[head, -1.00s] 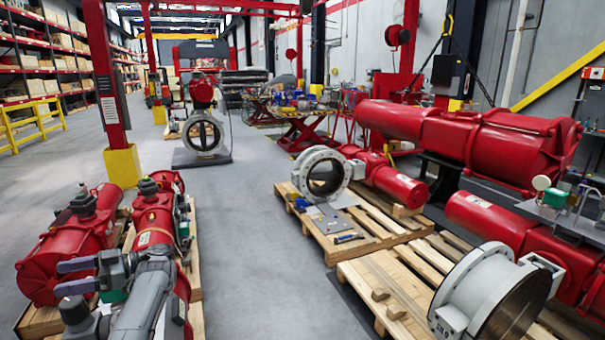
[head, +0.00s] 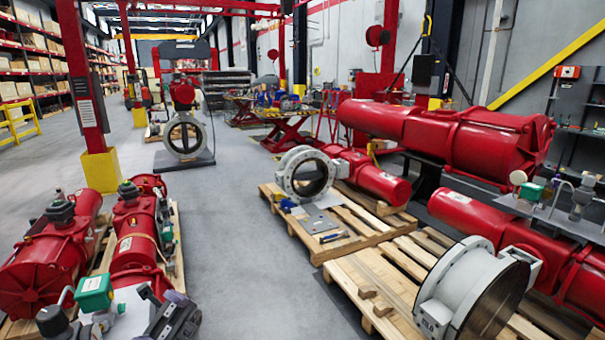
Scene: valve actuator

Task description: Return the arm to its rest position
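My dark grey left gripper (head: 172,315) is at the bottom edge of the head view, left of centre, partly cut off by the frame. It overlaps the front of the red actuators on the left pallet in the picture. Its fingertips are not clear, so I cannot tell whether it is open or shut. Nothing is seen held in it. My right arm and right gripper are not in view.
Red actuators (head: 50,265) with a green box (head: 95,292) crowd the left. A flanged valve (head: 305,174) and a larger white valve (head: 460,285) rest on pallets (head: 345,248) at right. The grey floor (head: 235,250) between is clear.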

